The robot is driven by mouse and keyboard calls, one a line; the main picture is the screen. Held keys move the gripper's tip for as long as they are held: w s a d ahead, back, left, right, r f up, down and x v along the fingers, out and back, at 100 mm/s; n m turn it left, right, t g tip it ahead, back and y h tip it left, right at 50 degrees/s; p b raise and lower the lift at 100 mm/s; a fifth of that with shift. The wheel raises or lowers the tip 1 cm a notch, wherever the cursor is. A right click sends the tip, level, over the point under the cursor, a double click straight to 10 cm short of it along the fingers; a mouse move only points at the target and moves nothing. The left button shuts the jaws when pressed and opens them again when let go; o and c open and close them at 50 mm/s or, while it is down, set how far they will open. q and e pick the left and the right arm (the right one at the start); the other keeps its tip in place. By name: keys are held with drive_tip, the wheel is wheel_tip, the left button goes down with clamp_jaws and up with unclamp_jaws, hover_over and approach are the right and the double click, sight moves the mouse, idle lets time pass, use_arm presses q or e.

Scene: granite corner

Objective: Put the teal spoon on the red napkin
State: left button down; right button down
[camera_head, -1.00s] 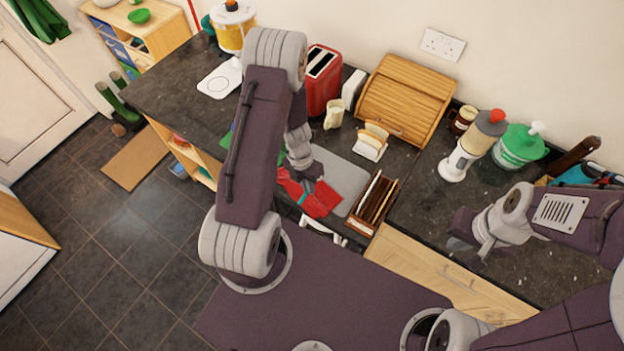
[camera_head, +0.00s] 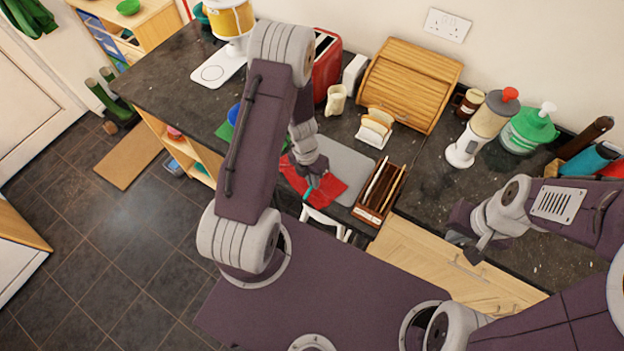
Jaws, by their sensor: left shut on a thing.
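The red napkin (camera_head: 328,189) lies at the front edge of the dark worktop, partly on a grey mat, and is partly covered by my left gripper. My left gripper (camera_head: 313,183) points down over the napkin and is shut on the teal spoon (camera_head: 307,191). Only a small teal strip of the spoon shows by the fingertips; the arm and gripper hide the rest. I cannot tell whether the spoon touches the napkin. My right gripper (camera_head: 468,243) hangs over the worktop's front edge at the right, away from both; its jaw opening is unclear.
A wooden cutlery box (camera_head: 369,215) stands right of the grey mat (camera_head: 352,168). Behind are a toast rack (camera_head: 374,128), cream jug (camera_head: 336,99), red toaster (camera_head: 327,72) and bread bin (camera_head: 411,82). The worktop is clear between the box and the blender (camera_head: 481,130).

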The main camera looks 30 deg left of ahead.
use_arm(q)
drive_tip(key=c, duration=1.6)
unclamp_jaws()
drive_tip(key=shift+d, duration=0.1)
drive_tip(key=shift+o, duration=0.2)
drive_tip(key=shift+a, duration=0.2)
drive_tip(key=shift+s, duration=0.1)
drive_tip(key=shift+f, duration=0.1)
